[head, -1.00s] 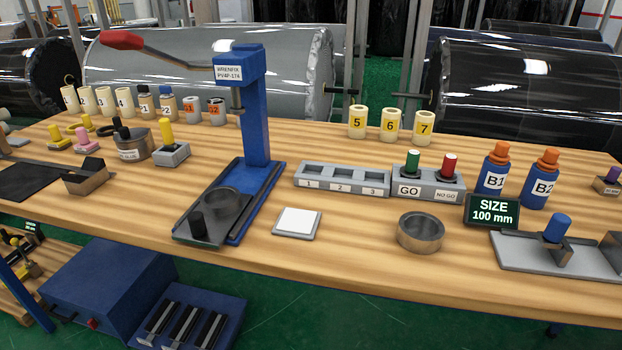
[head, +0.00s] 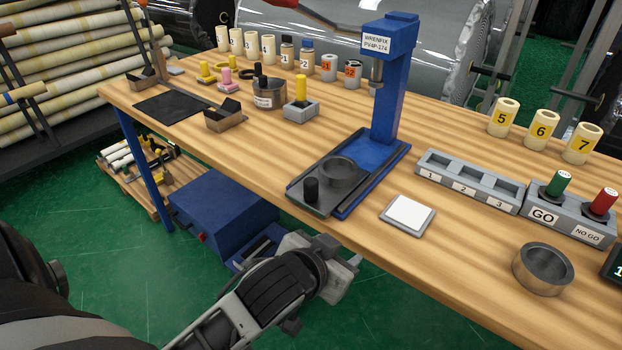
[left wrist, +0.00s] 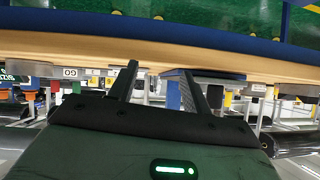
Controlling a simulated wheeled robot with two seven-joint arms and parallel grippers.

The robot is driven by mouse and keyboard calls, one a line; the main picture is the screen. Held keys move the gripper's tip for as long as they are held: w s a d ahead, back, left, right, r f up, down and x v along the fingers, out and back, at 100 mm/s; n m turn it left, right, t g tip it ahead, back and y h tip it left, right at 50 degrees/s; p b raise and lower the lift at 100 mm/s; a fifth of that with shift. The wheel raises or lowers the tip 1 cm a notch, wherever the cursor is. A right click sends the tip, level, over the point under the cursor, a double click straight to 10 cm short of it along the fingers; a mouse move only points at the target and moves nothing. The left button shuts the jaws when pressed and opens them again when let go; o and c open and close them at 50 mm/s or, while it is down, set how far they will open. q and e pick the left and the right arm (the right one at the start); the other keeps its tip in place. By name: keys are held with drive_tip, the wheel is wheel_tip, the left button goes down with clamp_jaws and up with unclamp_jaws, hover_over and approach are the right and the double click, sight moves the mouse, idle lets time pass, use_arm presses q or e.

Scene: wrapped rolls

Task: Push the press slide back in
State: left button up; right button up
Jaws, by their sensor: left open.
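The blue press (head: 388,95) stands on the wooden bench. Its dark slide (head: 327,200) sticks out from the press foot toward the front edge of the bench. A black knob (head: 311,188) stands on the slide's front end, and a dark metal ring (head: 341,172) sits on the slide behind it. My left gripper (head: 350,270) is low in front of the bench edge, apart from the slide and to its right. In the left wrist view its two fingers (left wrist: 160,85) are spread with nothing between them. My right gripper is not in view.
A white-topped pad (head: 408,213) lies right of the slide, near the front edge. A three-slot tray (head: 470,178) and a loose metal ring (head: 543,268) are farther right. A grey block with a yellow peg (head: 301,106) stands left. A blue box (head: 222,212) is below the bench.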

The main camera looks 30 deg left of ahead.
use_arm(q)
drive_tip(key=w+d+r+m+t+h, duration=0.3)
drive_tip(key=w+d+r+t+h, duration=0.15)
drive_tip(key=r, duration=0.55)
drive_tip(key=w+d+r+m+t+h, duration=0.3)
drive_tip(key=w+d+r+t+h, duration=0.15)
drive_tip(key=r, duration=0.55)
drive_tip(key=s+d+r+m+g+h, duration=0.2)
drive_tip(key=d+m+g+h, duration=0.35)
drive_tip(key=m+g, duration=0.3)
drive_tip(key=s+d+r+m+g+h, duration=0.2)
drive_tip(key=d+m+g+h, duration=0.4)
drive_tip(key=m, duration=0.3)
drive_tip(key=n+g+y, duration=0.4)
drive_tip(key=g+y, duration=0.2)
drive_tip(key=y, duration=1.5)
hover_over(311, 181)
wheel_tip(311, 181, down, 5)
drive_tip(key=shift+h, duration=0.25)
wheel_tip(311, 181, down, 14)
drive_tip(key=shift+a+f+p, duration=0.1)
drive_tip(key=shift+p, duration=0.6)
drive_tip(key=shift+f, duration=0.65)
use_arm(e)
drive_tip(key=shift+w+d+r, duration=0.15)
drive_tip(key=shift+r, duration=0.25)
